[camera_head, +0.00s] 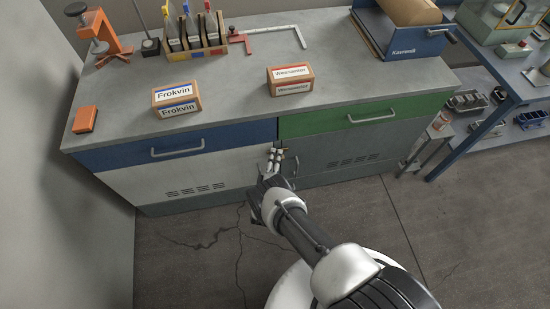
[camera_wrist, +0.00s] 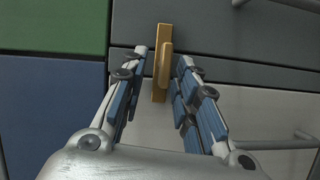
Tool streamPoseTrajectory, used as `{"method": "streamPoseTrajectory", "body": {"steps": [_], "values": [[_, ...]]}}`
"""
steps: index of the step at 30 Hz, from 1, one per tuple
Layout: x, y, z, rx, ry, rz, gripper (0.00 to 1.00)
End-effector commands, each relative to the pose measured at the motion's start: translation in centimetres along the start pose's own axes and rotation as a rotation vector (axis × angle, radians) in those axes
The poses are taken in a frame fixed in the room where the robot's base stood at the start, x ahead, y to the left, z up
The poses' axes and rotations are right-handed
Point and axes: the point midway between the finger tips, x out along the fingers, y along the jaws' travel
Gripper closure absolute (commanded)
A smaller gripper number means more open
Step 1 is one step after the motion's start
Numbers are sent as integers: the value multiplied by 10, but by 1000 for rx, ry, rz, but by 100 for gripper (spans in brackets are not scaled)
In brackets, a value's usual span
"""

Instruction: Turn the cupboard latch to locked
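The latch (camera_wrist: 158,88) is a brass plate with a raised turning piece (camera_wrist: 167,62) on it. In the wrist view the plate reaches across the gap between the grey cupboard door (camera_wrist: 215,38) and the white cupboard door (camera_wrist: 255,112). The turning piece lies roughly lengthwise along the plate. My gripper (camera_wrist: 164,58) is open, with one finger on each side of the latch and a visible gap to each. In the head view my gripper (camera_head: 276,156) is at the cupboard front where the doors meet, and it mostly hides the latch.
A bar handle (camera_wrist: 285,141) stands out from the white door. Above the doors are a blue drawer (camera_head: 110,155) and a green drawer (camera_head: 330,120), each with a handle. Two labelled boxes (camera_head: 177,98) (camera_head: 290,80) stand on the bench top (camera_head: 235,95). The floor in front is clear.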

Motion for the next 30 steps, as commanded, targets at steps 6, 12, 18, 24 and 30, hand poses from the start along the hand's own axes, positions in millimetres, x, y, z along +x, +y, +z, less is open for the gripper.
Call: {"method": "streamPoseTrajectory", "body": {"steps": [6,12,18,24,30], "values": [[-12,-1,-1,-2,2,-2,72],[-52,-1,-2,-4,6,-3,72],[-93,0,-2,-3,6,-2,72],[-116,0,-1,-1,2,0,72],[-121,0,0,0,1,1,72]]}}
